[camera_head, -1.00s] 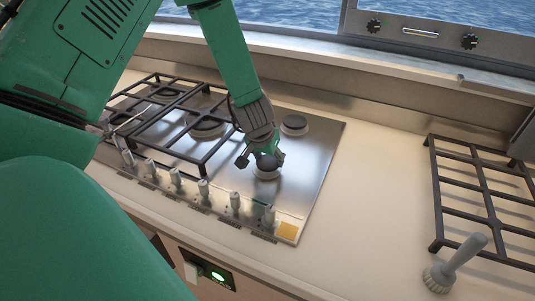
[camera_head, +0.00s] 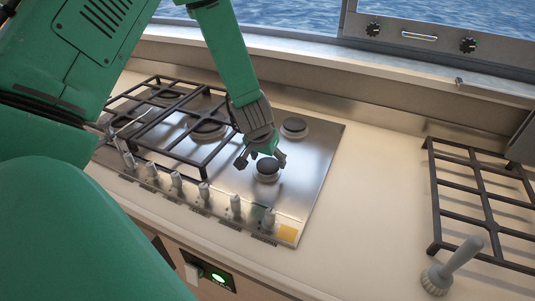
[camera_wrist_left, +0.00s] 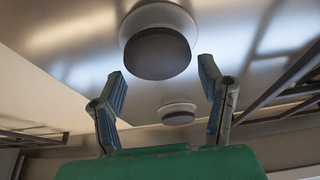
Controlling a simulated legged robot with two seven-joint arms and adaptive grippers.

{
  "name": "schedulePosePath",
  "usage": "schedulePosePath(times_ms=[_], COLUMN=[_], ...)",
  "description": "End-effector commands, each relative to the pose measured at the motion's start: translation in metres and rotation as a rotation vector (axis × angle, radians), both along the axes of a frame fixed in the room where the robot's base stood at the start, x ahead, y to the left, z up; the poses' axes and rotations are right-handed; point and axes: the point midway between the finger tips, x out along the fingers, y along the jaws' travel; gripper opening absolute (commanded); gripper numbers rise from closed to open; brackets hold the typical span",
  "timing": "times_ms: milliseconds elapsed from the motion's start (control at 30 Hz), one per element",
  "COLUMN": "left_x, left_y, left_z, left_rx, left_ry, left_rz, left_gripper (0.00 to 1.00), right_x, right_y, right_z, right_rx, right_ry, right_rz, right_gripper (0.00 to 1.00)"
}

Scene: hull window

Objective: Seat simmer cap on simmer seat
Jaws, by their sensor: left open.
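The simmer cap (camera_head: 267,166) is a dark round disc. It rests on the pale round simmer seat (camera_head: 267,177) at the front right of the steel hob and looks level and roughly centred. In the left wrist view the cap (camera_wrist_left: 157,53) covers much of the seat (camera_wrist_left: 158,14); whether it is fully seated I cannot tell. My left gripper (camera_head: 261,161) is open and empty just above and behind the cap. In the left wrist view its two fingers (camera_wrist_left: 163,77) stand apart, with the cap beyond their tips. My right gripper is not in view.
Another capped burner (camera_head: 294,127) stands behind on the hob (camera_head: 318,165). A black grate (camera_head: 176,146) covers the left burners. Several knobs (camera_head: 235,206) line the front edge. A second grate (camera_head: 484,195) and a brush (camera_head: 456,264) lie on the counter at right.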

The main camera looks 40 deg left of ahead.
Motion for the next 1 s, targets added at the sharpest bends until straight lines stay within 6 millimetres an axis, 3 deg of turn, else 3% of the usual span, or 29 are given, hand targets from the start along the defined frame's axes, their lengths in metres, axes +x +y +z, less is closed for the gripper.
schedulePosePath(times_ms=[700, 1000], left_x=[-0.008, -0.008], left_y=[-0.002, -0.003], left_z=[0.020, 0.020], left_rx=[0.000, 0.000], left_ry=[0.001, 0.001], left_rz=[0.000, 0.000], left_gripper=[0.62, 0.62], right_x=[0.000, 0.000], right_y=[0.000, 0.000], right_z=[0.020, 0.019], right_rx=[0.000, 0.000], right_ry=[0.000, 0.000], right_rz=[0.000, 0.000], right_gripper=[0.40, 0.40])
